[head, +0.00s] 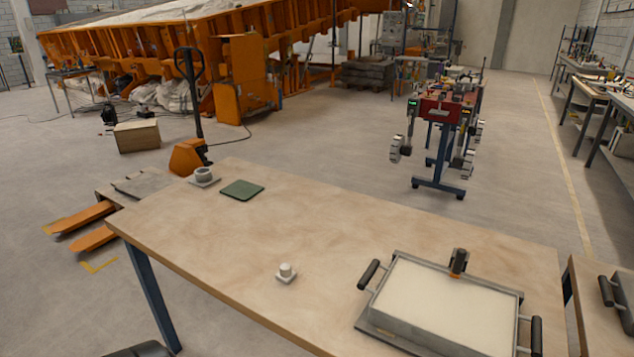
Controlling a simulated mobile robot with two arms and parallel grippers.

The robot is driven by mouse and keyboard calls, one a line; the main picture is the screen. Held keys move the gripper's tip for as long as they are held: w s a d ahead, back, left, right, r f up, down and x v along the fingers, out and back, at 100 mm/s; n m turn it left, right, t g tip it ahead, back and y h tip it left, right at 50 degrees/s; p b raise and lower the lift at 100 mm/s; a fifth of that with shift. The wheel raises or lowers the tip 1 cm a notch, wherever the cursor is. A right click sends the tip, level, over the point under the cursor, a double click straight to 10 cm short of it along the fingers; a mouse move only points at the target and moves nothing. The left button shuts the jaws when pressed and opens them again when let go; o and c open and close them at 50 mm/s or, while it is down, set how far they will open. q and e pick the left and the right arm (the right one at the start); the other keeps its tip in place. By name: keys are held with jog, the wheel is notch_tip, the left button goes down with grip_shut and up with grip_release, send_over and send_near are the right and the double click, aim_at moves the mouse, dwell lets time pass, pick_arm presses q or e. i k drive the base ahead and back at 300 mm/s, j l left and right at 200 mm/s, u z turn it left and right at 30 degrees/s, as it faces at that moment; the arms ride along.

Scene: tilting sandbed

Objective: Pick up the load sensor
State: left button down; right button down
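A small pale cylinder on a square base (286,273) stands upright near the front middle of the wooden table (330,232); it looks like the load sensor. A grey ring-shaped part on a square plate (204,177) sits at the table's far left corner, so I cannot be certain which of the two is the sensor. Both stand free, with nothing touching them from above. Neither of my grippers shows in the head view.
A metal tray of pale sand (367,318) with black side handles fills the table's right front. A dark green pad (242,189) lies near the ring part. The table's middle is clear. An orange pallet jack (188,157) stands behind the left end.

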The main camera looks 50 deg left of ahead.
aim_at(285, 275)
jog(key=u, duration=1.7)
jog(key=k+l+z, duration=0.1)
jog(key=l, duration=0.3)
jog(key=k+l+z, duration=0.1)
jog(key=l, duration=0.3)
jog(key=k+l+z, duration=0.1)
jog(key=l, duration=0.35)
jog(key=k+l+z, duration=0.1)
jog(key=l, duration=0.35)
jog(key=k, duration=0.05)
